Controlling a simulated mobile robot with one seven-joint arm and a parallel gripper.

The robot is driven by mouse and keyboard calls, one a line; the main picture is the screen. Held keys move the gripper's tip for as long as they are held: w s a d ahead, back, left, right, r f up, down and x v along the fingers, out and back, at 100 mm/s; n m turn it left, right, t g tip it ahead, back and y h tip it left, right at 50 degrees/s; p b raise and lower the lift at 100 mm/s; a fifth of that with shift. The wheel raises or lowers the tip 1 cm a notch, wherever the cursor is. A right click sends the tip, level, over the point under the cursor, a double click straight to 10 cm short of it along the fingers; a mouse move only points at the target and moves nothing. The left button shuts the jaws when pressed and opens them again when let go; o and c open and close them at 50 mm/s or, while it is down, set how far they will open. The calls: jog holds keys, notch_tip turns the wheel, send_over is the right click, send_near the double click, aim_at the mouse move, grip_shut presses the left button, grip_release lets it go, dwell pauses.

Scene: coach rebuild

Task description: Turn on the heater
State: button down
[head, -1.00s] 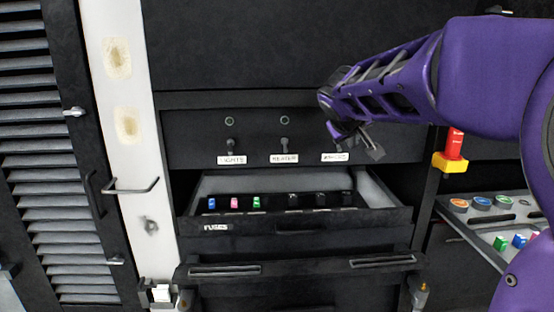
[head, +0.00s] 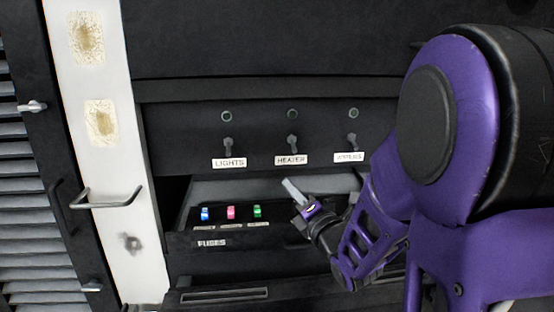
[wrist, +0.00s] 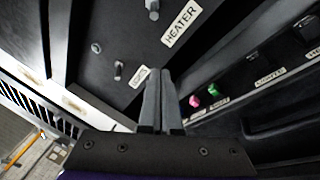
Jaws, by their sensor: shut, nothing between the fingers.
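The heater switch (head: 292,143) is a small dark toggle lever above the white HEATER label (head: 291,160), in the middle of the dark panel. A small round indicator (head: 292,114) sits above it and looks unlit. In the wrist view the heater lever (wrist: 152,10) shows at the top edge, by its label (wrist: 181,24). My gripper (head: 288,184) is shut and empty, below the HEATER label and over the open fuse drawer. In the wrist view my shut fingers (wrist: 162,80) point toward the panel, apart from the heater lever.
The lights switch (head: 227,145) is left of the heater switch, and a third labelled switch (head: 352,140) is right. The open fuse drawer (head: 211,243) juts out below, holding blue, pink and green fuses. A handle (head: 106,199) sticks out at left.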

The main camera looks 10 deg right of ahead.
aim_at(293, 146)
jog(key=shift+s+d+r+n+t, duration=0.1)
jog(key=shift+s+d+n+t, duration=0.25)
jog(key=shift+n+t, duration=0.2)
jog(key=x, duration=1)
jog(key=shift+w, duration=0.15)
jog(key=shift+s+d+r, duration=0.25)
jog(key=shift+d+r, duration=0.1)
jog(key=shift+d, duration=0.25)
jog(key=shift+s+d+r, duration=0.25)
jog(key=shift+d+r, duration=0.1)
jog(key=shift+d, duration=0.25)
jog(key=shift+s+d+r, duration=0.1)
jog(key=shift+d+r, duration=0.1)
jog(key=shift+d, duration=0.25)
